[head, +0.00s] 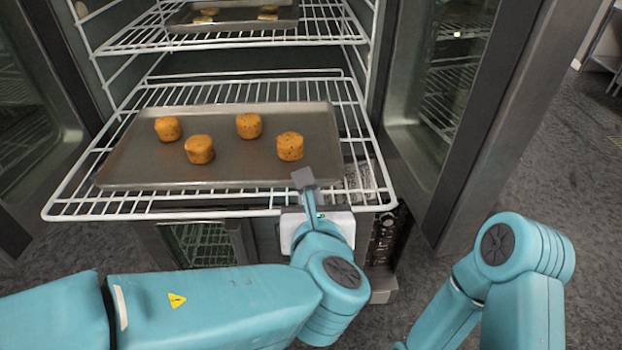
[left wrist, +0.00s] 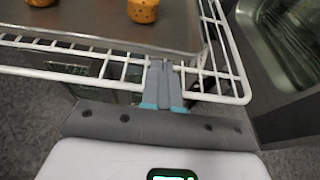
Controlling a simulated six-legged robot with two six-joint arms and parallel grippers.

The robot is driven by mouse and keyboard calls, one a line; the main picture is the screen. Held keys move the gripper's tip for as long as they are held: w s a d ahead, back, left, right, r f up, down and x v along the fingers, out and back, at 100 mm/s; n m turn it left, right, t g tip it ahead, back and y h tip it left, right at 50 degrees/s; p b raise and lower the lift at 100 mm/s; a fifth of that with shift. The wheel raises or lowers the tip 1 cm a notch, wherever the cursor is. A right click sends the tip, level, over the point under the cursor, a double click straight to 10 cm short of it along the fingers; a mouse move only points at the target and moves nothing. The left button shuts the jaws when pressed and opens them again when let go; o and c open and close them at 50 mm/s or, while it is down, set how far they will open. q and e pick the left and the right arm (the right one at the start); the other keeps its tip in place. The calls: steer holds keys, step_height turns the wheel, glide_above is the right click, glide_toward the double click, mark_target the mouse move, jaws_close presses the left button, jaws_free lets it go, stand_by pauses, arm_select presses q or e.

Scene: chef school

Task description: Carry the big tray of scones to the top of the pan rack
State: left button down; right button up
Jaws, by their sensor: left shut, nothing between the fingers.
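The big tray (head: 245,165) is a flat dark metal tray with several round orange-brown scones (head: 199,149) on it. It lies on a white wire rack (head: 80,197) pulled out of the oven. My left gripper (head: 304,180) is shut and empty at the tray's front edge, towards its right corner. In the left wrist view its closed fingers (left wrist: 162,80) are close to the edge of the tray (left wrist: 150,38); I cannot tell whether they touch it. My right arm shows at the lower right, but its gripper is out of view. The pan rack cannot be made out.
A smaller tray (head: 235,18) with several scones stands on the wire shelf above (head: 220,40). Open glass doors (head: 440,100) flank the oven on both sides. Grey floor (head: 570,190) is clear at the right.

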arm_select(q)
steer(key=shift+s+r, duration=0.25)
steer(key=shift+r, duration=0.1)
stand_by(0.7)
steer(key=shift+s, duration=0.1)
steer(key=shift+r+p, duration=0.75)
steer(key=shift+w+f, duration=0.15)
steer(key=shift+w, duration=0.05)
